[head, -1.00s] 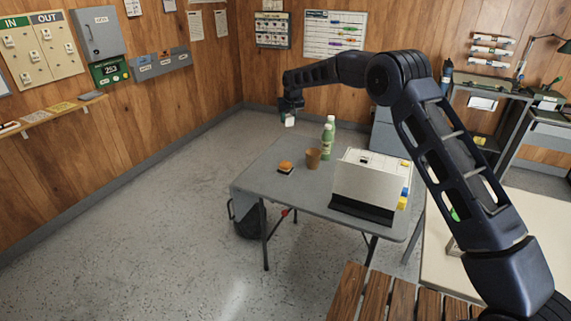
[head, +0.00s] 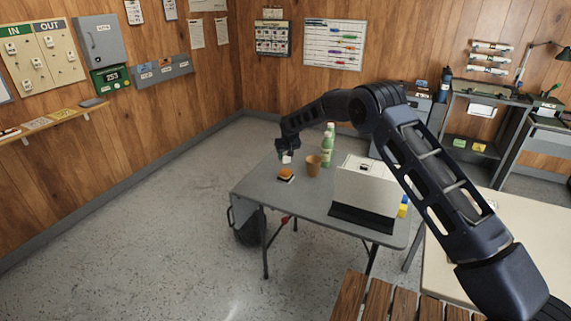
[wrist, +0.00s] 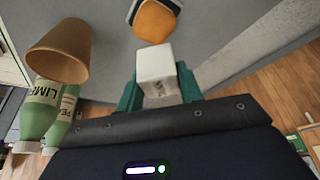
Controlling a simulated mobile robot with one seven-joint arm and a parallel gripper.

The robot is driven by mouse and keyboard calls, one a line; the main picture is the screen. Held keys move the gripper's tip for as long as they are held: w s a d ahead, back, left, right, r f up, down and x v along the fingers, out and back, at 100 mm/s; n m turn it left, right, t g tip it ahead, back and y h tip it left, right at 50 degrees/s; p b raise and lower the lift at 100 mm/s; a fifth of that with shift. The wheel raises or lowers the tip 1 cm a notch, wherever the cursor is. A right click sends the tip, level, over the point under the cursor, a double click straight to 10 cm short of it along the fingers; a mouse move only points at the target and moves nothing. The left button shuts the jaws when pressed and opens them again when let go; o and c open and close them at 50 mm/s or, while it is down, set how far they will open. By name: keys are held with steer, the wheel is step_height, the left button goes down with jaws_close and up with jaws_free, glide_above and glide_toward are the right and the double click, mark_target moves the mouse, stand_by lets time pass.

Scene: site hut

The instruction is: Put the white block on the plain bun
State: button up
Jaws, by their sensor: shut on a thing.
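My gripper (head: 285,155) is shut on the white block (wrist: 155,70), which sits between the green fingertips in the wrist view. The block also shows as a small white shape in the head view (head: 287,160), low near the back left part of the table. The plain bun (wrist: 156,20), orange-brown, is just beyond the block in the wrist view, its far edge cut off by the frame. In the head view the bun (head: 286,173) rests on a small dark and white base on the grey table, slightly nearer the camera than my gripper. The block and bun look apart.
A brown cup (head: 313,165) stands right of the bun, with green bottles (head: 327,150) behind it. A pale box-like object (head: 366,187) stands at the table's right. The grey table's (head: 262,188) front left is clear.

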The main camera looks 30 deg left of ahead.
mark_target(285, 162)
steer(key=shift+f, duration=2.2)
steer(key=shift+f, duration=0.15)
steer(key=o, duration=1)
steer(key=v, duration=1.2)
